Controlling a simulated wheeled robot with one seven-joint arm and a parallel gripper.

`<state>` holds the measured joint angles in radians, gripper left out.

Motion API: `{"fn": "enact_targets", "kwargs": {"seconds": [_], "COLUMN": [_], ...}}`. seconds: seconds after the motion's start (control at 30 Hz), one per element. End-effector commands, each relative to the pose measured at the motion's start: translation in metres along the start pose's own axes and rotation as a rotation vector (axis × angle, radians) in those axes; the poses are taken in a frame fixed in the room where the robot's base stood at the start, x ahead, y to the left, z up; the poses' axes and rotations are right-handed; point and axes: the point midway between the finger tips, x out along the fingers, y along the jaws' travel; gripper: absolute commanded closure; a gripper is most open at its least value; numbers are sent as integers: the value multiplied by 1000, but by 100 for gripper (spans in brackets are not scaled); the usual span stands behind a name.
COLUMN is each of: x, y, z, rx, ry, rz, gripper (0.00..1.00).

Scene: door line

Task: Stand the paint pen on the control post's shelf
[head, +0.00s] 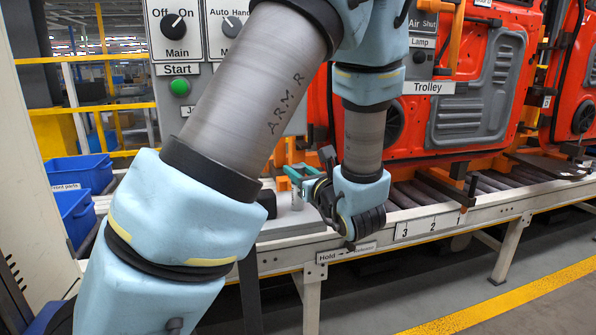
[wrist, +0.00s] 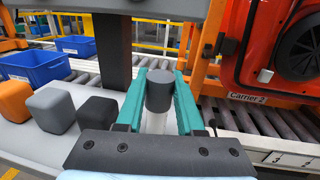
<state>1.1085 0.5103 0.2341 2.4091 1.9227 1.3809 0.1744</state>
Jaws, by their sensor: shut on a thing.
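My gripper (wrist: 160,82) has teal fingers, shut on the paint pen (wrist: 160,92), which has a dark grey round cap and a paler body below it. The pen looks upright between the fingers in the wrist view. In the head view the teal fingers (head: 300,172) show over the control post's pale grey shelf (head: 290,229), left of the rollers. My arm hides much of the shelf there. The shelf also shows in the wrist view (wrist: 30,150). I cannot tell whether the pen's lower end touches it.
An orange block (wrist: 14,101), a grey block (wrist: 53,109) and a darker block (wrist: 97,117) stand left of the gripper. The dark post (wrist: 112,50) rises behind them. Blue bins (wrist: 35,66) are further left. A red door (wrist: 275,55) hangs over the rollers at right.

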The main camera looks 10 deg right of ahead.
Motion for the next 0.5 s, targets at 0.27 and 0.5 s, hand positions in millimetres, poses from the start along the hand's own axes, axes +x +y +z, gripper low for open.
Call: {"fn": "enact_targets", "kwargs": {"seconds": [0.27,0.5], "x": [0,0], "y": [0,0], "z": [-2,-2], "rx": [0,0], "ry": [0,0], "rz": [1,1], "gripper": [58,33]}}
